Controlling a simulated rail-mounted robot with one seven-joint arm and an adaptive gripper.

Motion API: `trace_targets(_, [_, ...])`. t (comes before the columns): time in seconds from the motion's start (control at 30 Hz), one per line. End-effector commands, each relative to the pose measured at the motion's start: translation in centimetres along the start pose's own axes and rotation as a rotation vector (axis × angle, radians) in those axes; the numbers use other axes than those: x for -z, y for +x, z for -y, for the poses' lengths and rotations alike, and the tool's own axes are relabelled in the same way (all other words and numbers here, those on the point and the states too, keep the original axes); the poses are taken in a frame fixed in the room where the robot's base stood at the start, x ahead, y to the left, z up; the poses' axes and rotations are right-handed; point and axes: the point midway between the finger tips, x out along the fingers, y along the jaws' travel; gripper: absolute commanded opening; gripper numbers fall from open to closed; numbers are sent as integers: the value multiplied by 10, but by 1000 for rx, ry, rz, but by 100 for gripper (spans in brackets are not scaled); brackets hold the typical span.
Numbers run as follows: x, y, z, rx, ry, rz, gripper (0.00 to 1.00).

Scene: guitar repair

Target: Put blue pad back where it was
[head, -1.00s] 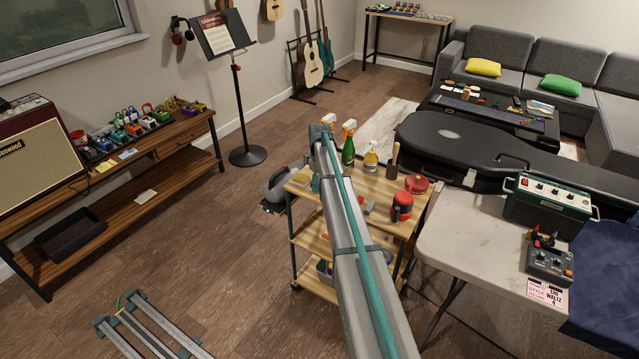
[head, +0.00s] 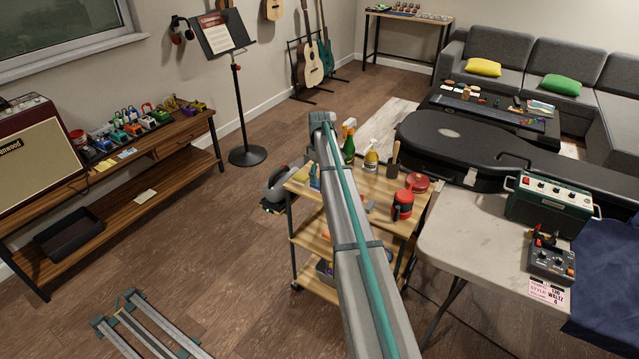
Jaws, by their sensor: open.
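A small flat light-blue pad (head: 127,153) lies on the wooden bench (head: 165,152) at the left, in front of the row of pedals. Yellow notes (head: 104,165) lie beside it. A small blue item (head: 315,177) also shows at the left edge of the cart's top, partly hidden by my arm; I cannot tell what it is. My arm rises through the middle of the view, in front of the cart. My gripper is not visible, and I cannot tell whether it is near either blue thing.
The wooden cart (head: 378,190) holds spray bottles (head: 371,158), a green bottle and a red mug (head: 402,205). A folding table (head: 465,245) with a green amplifier (head: 545,197) stands at the right. A music stand (head: 236,90) stands behind.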

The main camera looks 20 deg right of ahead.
Motion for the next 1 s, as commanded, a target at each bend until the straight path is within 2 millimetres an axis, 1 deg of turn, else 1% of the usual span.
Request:
trace_targets(0.1, [0,-24,-1,-2,0,-2,76])
trace_targets(0.2, [1,-43,-1,-2,0,-2,76])
trace_targets(0.3, [0,-58,-1,-2,0,-1,76])
trace_targets(0.4, [0,-70,0,0,0,0,76])
trace_targets(0.6, [0,-81,0,0,0,0,76])
trace_targets(1.0, [0,-81,0,0,0,0,76])
